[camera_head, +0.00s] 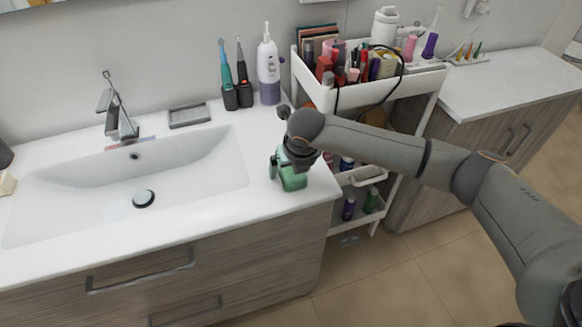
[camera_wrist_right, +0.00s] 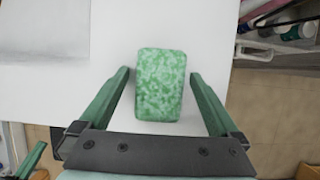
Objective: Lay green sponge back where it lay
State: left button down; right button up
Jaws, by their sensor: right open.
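The green sponge (camera_wrist_right: 160,85) is a mottled block on the white countertop (camera_head: 215,222). In the head view the sponge (camera_head: 294,182) is near the counter's right front corner, to the right of the sink and partly hidden by my gripper. My right gripper (camera_wrist_right: 160,73) is open, with one green finger on each side of the sponge and a visible gap on both sides. In the head view my right gripper (camera_head: 284,170) points down over it. A green finger that looks like part of my left gripper (camera_wrist_right: 32,160) shows at the lower left of the wrist view.
The sink basin (camera_head: 135,185) lies left. A grey soap dish (camera_head: 189,116), two electric toothbrushes (camera_head: 237,92) and a white-purple bottle (camera_head: 268,70) stand behind. The loaded white cart (camera_head: 345,95) is just beyond the counter's right edge.

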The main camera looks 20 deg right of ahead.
jog(key=v, duration=1.2)
jog(key=shift+r, duration=0.2)
jog(key=shift+f, duration=0.1)
jog(key=s+a+f+m+y, duration=0.4)
jog(key=s+a+f+m, duration=0.55)
jog(key=m, duration=0.65)
jog(key=s+d+f+m+g+h, duration=0.15)
jog(key=s+d+f+m, duration=0.25)
jog(key=s+d+m, duration=0.45)
jog(key=s+d+f+m+h, duration=0.35)
jog(key=s+d+m, duration=0.4)
jog(key=m, duration=0.25)
jog(key=w+a+f+t+y, duration=0.3)
jog(key=w+a+f+t, duration=0.1)
jog(key=f, duration=0.7)
jog(key=shift+a+t, duration=0.65)
jog(key=shift+t, duration=0.3)
